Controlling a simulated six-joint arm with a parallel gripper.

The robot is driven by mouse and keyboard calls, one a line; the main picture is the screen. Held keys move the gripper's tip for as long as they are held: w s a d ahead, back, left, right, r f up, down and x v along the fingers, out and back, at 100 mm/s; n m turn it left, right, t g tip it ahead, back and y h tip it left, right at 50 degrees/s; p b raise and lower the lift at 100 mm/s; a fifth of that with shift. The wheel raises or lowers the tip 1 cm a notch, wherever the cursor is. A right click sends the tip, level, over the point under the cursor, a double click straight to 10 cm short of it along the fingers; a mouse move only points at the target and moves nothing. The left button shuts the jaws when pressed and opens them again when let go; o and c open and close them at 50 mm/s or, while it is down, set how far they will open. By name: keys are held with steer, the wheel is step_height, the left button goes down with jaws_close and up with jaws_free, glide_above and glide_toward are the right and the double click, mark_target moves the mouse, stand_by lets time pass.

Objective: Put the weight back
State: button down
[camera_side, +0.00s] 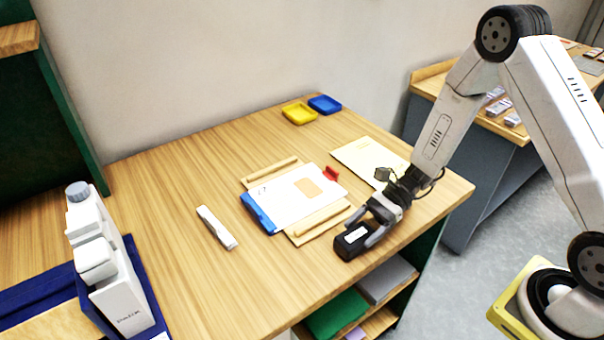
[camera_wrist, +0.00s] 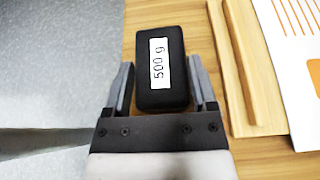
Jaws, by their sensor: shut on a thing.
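The weight is a black block (camera_side: 352,241) with a white label, near the front edge of the wooden table. In the wrist view the black block (camera_wrist: 176,88) reads "500 g" and sits between my gripper's two fingers. My gripper (camera_side: 366,229) is shut on it, coming down from the right. My gripper also shows in the wrist view (camera_wrist: 160,90), with a finger on each side of the block. I cannot tell whether the block rests on the table or is slightly raised.
A cream sheet (camera_side: 362,157), a yellow tray (camera_side: 299,113) and a blue tray (camera_side: 325,104) lie farther back. A white bar (camera_side: 216,228) lies left. The table's front edge is close.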

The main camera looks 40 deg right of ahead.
steer(key=shift+f, duration=0.15)
jaws_free()
steer(key=shift+d+r, duration=0.2)
steer(key=shift+r, duration=0.05)
steer(key=v, duration=1.1)
steer(key=shift+d+r, duration=0.15)
steer(key=shift+d, duration=0.1)
stand_by(0.3)
